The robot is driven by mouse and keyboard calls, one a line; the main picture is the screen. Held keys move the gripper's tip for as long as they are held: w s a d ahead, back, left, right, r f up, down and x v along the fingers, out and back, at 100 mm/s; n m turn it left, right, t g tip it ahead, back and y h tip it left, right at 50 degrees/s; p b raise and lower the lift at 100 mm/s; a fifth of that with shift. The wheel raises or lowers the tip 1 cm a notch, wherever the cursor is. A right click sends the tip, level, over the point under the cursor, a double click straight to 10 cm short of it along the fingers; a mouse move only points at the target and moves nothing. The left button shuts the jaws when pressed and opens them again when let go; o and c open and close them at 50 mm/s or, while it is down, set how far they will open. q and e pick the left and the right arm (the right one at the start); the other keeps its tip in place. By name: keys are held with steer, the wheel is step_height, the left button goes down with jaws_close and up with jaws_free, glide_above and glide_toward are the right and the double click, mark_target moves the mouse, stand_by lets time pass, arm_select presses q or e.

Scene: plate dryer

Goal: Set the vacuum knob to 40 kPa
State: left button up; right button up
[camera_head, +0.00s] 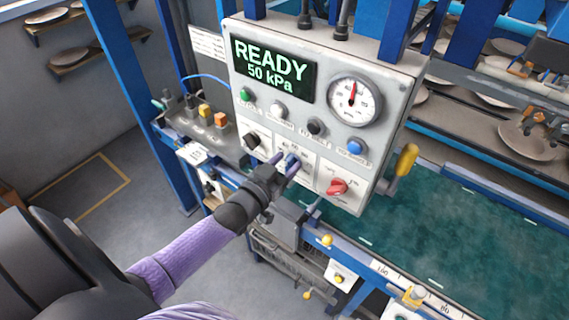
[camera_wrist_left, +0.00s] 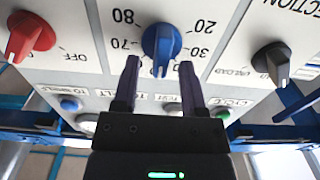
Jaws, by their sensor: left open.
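The vacuum knob (camera_wrist_left: 161,43) is blue and sits on the light grey control panel (camera_head: 232,55). In the left wrist view, which shows the panel upside down, its pointer points down between the 70 and 30 marks. In the head view the knob (camera_head: 292,161) is partly covered by my gripper. The display (camera_head: 272,70) reads READY and 50 kPa. My left gripper (camera_wrist_left: 159,64) is open, one finger to each side of the knob's pointer with visible gaps. I cannot tell how deep the fingertips reach. It also shows in the head view (camera_head: 286,167). My right gripper is not in view.
A red knob (camera_head: 338,187) and a black knob (camera_head: 252,140) flank the blue one. Several push buttons, including a blue one (camera_head: 356,147), sit above, below a round gauge (camera_head: 354,101). A yellow handle (camera_head: 406,160) sticks out at the panel's right. A green belt (camera_head: 450,235) runs behind.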

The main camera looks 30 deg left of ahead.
arm_select(q)
steer(key=shift+c, duration=0.3)
jaws_close()
steer(key=shift+n, duration=0.3)
steer(key=n, duration=0.6)
steer(key=shift+a+f+n, duration=0.2)
steer(key=shift+a+n, duration=0.2)
stand_by(0.3)
steer(key=shift+o, duration=0.3)
jaws_free()
